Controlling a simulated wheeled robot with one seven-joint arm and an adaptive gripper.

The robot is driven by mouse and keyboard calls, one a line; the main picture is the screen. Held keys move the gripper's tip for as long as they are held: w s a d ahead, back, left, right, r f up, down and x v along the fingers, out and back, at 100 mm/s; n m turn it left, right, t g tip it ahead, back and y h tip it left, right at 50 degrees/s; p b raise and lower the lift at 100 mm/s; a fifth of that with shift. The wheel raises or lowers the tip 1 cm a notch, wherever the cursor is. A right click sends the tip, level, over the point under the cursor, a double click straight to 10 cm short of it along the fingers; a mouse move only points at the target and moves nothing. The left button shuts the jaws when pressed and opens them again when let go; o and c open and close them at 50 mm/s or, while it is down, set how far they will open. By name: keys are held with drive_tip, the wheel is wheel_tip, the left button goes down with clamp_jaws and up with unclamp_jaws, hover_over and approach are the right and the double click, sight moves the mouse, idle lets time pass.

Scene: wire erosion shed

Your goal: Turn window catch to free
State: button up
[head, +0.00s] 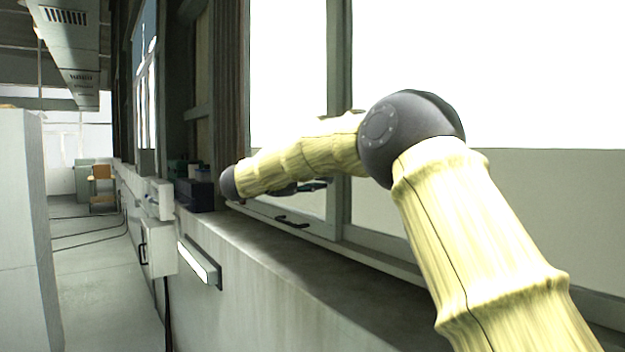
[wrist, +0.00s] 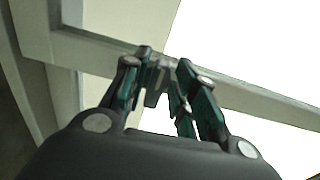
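In the wrist view my gripper (wrist: 164,58) reaches up to a pale window frame bar (wrist: 260,97). Its two dark and teal fingers stand apart, with bright gaps between them. A small grey piece (wrist: 155,78) shows between the fingers, in front of the bar. It looks like the window catch, but I cannot tell whether a finger touches it or which way it is turned. In the head view my arm crosses the window and hides most of the gripper. Dark parts (head: 312,185) show just under the arm; I cannot tell gripper from catch there.
A dark pull handle (head: 292,222) sits on the window's lower frame. The sill (head: 300,265) below is mostly bare. Dark boxes (head: 194,194) stand at its far end. A white wall box (head: 160,250) and a light bar (head: 198,262) jut from the wall. Floor at left is open.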

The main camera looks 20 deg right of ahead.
drive_tip(key=shift+a, duration=0.1)
drive_tip(key=v, duration=1.1)
drive_tip(key=shift+s+a, duration=0.15)
drive_tip(key=shift+a, duration=0.25)
